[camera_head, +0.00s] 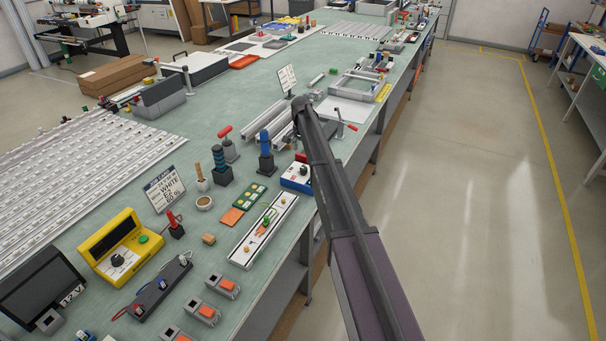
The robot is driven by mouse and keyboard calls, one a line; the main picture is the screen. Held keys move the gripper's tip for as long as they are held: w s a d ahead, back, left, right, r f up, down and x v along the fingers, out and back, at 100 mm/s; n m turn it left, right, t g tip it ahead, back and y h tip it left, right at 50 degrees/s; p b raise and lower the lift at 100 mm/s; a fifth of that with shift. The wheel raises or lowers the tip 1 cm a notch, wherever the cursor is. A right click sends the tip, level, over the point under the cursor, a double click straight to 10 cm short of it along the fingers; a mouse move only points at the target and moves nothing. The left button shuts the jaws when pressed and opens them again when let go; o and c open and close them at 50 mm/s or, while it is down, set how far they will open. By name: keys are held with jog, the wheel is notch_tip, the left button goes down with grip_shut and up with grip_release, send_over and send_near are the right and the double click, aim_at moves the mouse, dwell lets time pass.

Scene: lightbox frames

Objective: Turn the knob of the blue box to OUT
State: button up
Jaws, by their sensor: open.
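The blue box (292,184) stands near the right edge of the long green table, with blue sides and a pale top. A dark round knob (303,171) sits on its top. The knob's pointer and any OUT mark are too small to read. My dark arm (345,220) runs up from the bottom, passes close along the right side of the box in the picture and covers part of that side. The arm's bend lies beyond the box. My gripper cannot be made out; it is hidden behind the arm or out of sight.
A light tray with small parts (240,254) and a green card (249,194) lie left of the box. Upright tools, including a blue-handled one (265,147), stand behind them. A yellow device (112,262) stands at left. The floor at right is clear.

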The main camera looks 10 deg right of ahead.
aim_at(303, 168)
jog(key=shift+s+d+f+b, duration=0.1)
jog(key=shift+f+b, duration=4.45)
jog(key=shift+f, duration=0.3)
jog(key=shift+c, duration=0.2)
grip_shut()
